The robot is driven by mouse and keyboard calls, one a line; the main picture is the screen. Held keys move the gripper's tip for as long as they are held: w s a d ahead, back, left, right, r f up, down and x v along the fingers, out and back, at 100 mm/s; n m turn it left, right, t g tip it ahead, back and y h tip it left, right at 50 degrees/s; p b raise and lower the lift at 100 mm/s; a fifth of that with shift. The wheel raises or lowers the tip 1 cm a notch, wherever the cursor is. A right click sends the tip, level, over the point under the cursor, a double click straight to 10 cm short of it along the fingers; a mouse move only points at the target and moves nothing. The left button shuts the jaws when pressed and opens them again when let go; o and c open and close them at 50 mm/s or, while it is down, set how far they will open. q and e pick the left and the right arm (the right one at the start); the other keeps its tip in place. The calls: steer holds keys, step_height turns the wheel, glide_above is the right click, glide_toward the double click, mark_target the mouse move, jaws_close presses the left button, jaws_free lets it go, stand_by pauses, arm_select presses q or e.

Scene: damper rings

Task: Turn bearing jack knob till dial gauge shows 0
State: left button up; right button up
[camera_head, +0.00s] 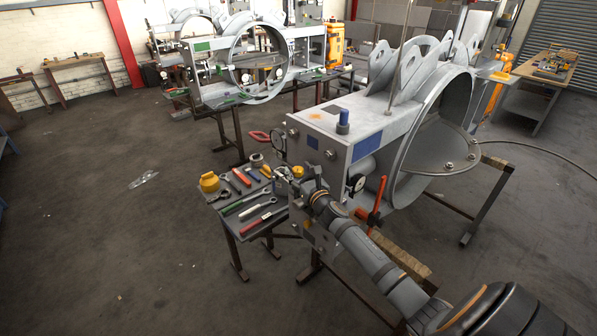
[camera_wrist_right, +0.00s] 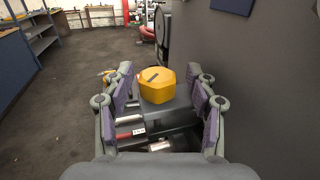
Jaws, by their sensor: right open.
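In the right wrist view a yellow, many-sided knob (camera_wrist_right: 157,85) with a dark slot mark on top sits on a dark grey block (camera_wrist_right: 165,115). My right gripper (camera_wrist_right: 159,76) is open, with its purple-padded fingers on either side of the knob; I see gaps between pads and knob. In the head view my right gripper (camera_head: 297,183) is by the near end of the grey damper housing (camera_head: 335,135), and the knob (camera_head: 297,171) shows partly behind it. A round dial gauge (camera_head: 357,184) is on the housing's side; its reading is too small to tell. My left gripper is not in view.
The housing wall (camera_wrist_right: 240,90) rises close on the gripper's right in the wrist view. Open floor (camera_head: 110,250) lies at left.

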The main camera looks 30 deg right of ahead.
steer(key=shift+a+f, duration=0.1)
steer(key=shift+s+a, duration=0.1)
steer(key=shift+s, duration=0.25)
steer(key=shift+s+b, duration=0.35)
steer(key=shift+s, duration=0.25)
steer(key=shift+a, duration=0.1)
steer(key=shift+s+f, duration=0.1)
steer(key=shift+s, duration=0.15)
steer(key=s, duration=0.1)
steer(key=s+b, duration=0.2)
steer(key=shift+s+a, duration=0.4)
steer(key=shift+s, duration=0.75)
